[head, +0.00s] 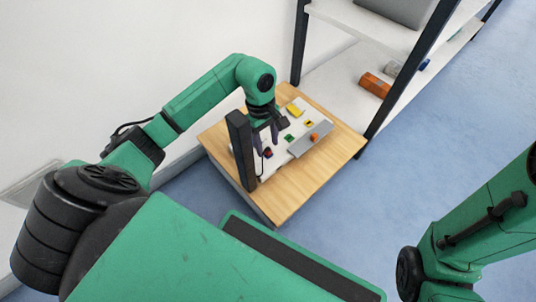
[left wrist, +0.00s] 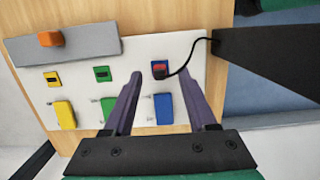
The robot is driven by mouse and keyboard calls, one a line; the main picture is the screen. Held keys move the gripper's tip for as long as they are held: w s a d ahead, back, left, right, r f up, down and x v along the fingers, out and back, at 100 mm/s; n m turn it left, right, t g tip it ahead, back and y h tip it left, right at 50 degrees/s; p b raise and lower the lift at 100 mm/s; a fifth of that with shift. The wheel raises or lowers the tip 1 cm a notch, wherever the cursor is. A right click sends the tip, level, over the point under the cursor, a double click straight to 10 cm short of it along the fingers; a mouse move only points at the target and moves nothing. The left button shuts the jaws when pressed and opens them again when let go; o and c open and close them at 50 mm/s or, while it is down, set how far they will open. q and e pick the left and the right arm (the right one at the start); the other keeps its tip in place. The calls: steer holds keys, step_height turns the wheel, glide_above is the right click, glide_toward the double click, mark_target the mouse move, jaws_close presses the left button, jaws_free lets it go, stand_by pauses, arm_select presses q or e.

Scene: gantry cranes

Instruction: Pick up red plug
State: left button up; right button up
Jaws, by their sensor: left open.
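The red plug (left wrist: 159,71) sits at the blue socket on a white board (left wrist: 205,108), with a black cable running from it to a black post. In the head view the red plug (head: 268,153) shows small and dark beside my fingers. My left gripper (left wrist: 162,80) is open and empty. In the left wrist view its two purple fingers point toward the plug, one on each side. I cannot tell how far the fingertips are above it. In the head view my left gripper (head: 266,141) hangs over the board. My right gripper is out of view.
Yellow (left wrist: 64,113), green (left wrist: 108,108) and blue (left wrist: 163,108) blocks lie on the board. A grey strip (left wrist: 85,45) carries an orange piece (left wrist: 51,39). The black post (head: 240,150) stands close to my left gripper. A shelf (head: 345,75) stands behind the wooden table (head: 335,160).

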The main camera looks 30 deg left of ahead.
arm_select(q)
steer(key=shift+f, duration=0.65)
steer(key=shift+r, duration=0.1)
jaws_close()
